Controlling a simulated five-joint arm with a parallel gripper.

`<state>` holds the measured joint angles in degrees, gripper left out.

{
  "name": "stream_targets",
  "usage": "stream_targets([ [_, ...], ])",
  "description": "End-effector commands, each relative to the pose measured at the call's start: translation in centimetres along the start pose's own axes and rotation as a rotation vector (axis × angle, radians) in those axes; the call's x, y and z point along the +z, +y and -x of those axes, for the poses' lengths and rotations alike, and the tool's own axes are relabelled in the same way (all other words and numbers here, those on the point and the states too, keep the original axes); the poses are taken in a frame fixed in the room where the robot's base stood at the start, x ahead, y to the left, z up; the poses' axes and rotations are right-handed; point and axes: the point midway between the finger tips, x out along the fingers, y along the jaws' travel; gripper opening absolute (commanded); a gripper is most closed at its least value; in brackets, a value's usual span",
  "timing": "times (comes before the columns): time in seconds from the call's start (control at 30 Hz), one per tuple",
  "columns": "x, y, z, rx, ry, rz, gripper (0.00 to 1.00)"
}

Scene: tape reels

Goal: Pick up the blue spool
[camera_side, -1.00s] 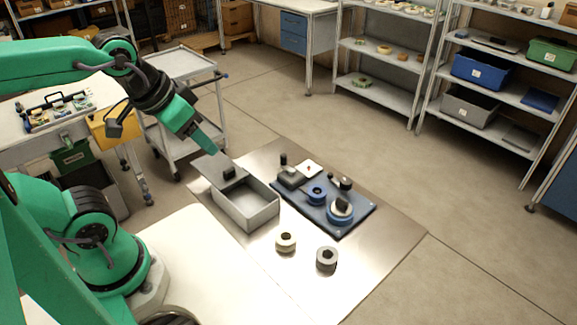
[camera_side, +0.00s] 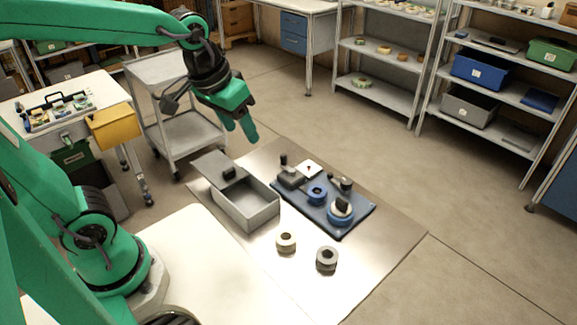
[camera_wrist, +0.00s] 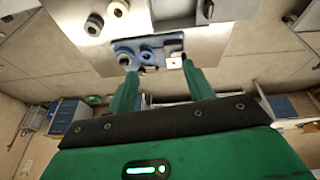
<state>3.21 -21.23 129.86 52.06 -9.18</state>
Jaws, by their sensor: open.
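A small blue spool (camera_side: 316,194) lies on the dark blue mat (camera_side: 342,232); in the wrist view it shows as a small blue ring (camera_wrist: 146,53). A larger blue and white reel (camera_side: 340,214) with a dark knob on top sits nearer the mat's front right; it also shows in the wrist view (camera_wrist: 124,55). I cannot tell which of the two is meant. My gripper (camera_side: 242,132) is open and empty, in the air behind and left of the mat, well above it. In the wrist view its two green fingers (camera_wrist: 160,72) stand apart, the left one just below the reels.
Two grey spools (camera_side: 286,242) (camera_side: 327,259) lie on the metal sheet in front. Small dark fittings (camera_side: 291,177) stand at the mat's back. The sheet's front right is clear.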

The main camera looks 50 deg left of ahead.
Motion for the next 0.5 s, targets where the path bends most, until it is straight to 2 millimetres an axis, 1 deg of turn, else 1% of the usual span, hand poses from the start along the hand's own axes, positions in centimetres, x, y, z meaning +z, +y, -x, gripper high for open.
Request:
stream_targets([
  [0.03, -0.7, 0.3, -0.6, -0.001, -0.02, 0.009, 0.52],
  [0.2, -2.8, 1.3, -2.6, -0.006, -0.07, 0.044, 0.52],
  [0.37, -4.6, 2.3, -4.8, -0.014, -0.118, 0.076, 0.52],
  [0.5, -6.0, 3.2, -7.0, -0.024, -0.159, 0.105, 0.52],
])
